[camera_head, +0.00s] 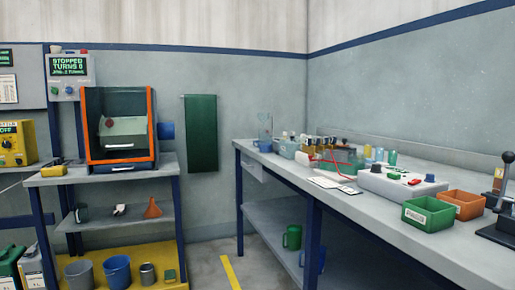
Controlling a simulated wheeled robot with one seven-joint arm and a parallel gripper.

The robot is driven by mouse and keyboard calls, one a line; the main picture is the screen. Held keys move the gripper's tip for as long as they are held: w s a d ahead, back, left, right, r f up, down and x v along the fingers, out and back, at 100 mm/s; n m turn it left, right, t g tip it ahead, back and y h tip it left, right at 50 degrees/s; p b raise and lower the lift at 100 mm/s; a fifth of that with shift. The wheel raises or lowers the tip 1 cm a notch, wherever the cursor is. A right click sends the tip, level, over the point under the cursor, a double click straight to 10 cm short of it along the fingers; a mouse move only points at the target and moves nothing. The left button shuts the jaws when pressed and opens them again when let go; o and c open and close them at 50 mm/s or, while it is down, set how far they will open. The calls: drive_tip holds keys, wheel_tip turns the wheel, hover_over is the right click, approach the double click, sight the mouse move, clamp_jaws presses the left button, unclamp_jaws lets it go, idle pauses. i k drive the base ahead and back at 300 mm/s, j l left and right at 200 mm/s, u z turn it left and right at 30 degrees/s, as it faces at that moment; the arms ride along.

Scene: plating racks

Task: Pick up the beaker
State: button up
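I cannot tell for sure which thing is the beaker. A tall clear vessel-like thing (265,126) stands at the far left end of the right-hand bench (430,230), with something blue at its foot. A small dark vessel (82,213) stands on the middle shelf (110,221) of the left stand and is too small to make out well. Small coloured vessels (379,154) stand in a row at the back of the bench. My gripper is not in view.
The left stand carries an orange-framed cabinet (152,118). Buckets (117,271) and a can (147,274) are on its yellow base. Green (427,217) and orange (467,203) bins and a grey control box (400,186) crowd the bench. Floor between stand and bench is clear.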

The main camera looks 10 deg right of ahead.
sight(266, 141)
drive_tip(key=i+j+z, duration=0.1)
drive_tip(key=z, duration=0.35)
drive_tip(key=j+z, duration=0.1)
drive_tip(key=z, duration=0.4)
drive_tip(key=i+j+z, duration=0.15)
drive_tip(key=z, duration=0.3)
drive_tip(key=j+z, duration=0.15)
drive_tip(key=z, duration=0.3)
